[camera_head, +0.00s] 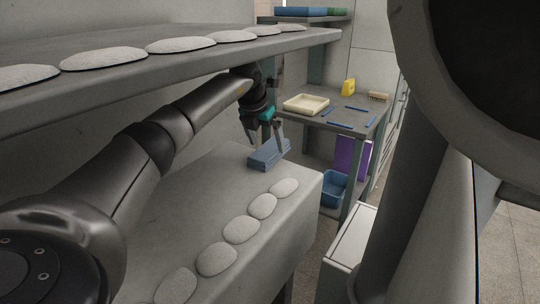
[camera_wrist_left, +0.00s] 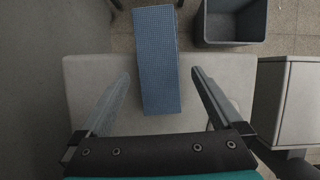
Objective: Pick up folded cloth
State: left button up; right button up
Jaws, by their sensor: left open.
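The folded cloth (camera_head: 267,155) is a blue, flat, layered rectangle lying on the grey lower surface near its far end in the head view. In the left wrist view the cloth (camera_wrist_left: 157,60) runs lengthwise, its near end between the fingers. My left gripper (camera_head: 267,146) is open at the cloth, with one finger on either side of it. In the wrist view the left gripper (camera_wrist_left: 160,85) shows clear gaps between each finger and the cloth. I cannot tell the exact height of the fingertips. My right gripper is not in view.
A grey shelf (camera_head: 110,80) with several pale oval pads hangs above my left arm. More pads (camera_head: 241,229) line the lower surface's right edge. Beyond stands a table (camera_head: 340,129) with a cream tray (camera_head: 306,104). A blue bin (camera_head: 333,190) is below, right.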

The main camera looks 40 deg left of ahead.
pick_arm(q)
jog(key=shift+b+x, duration=0.3)
jog(key=shift+x, duration=1.05)
jog(key=shift+s, duration=0.1)
jog(key=shift+c, duration=0.2)
jog(key=c, duration=1.3)
jog(key=shift+o, duration=0.2)
jog(key=shift+r, duration=0.2)
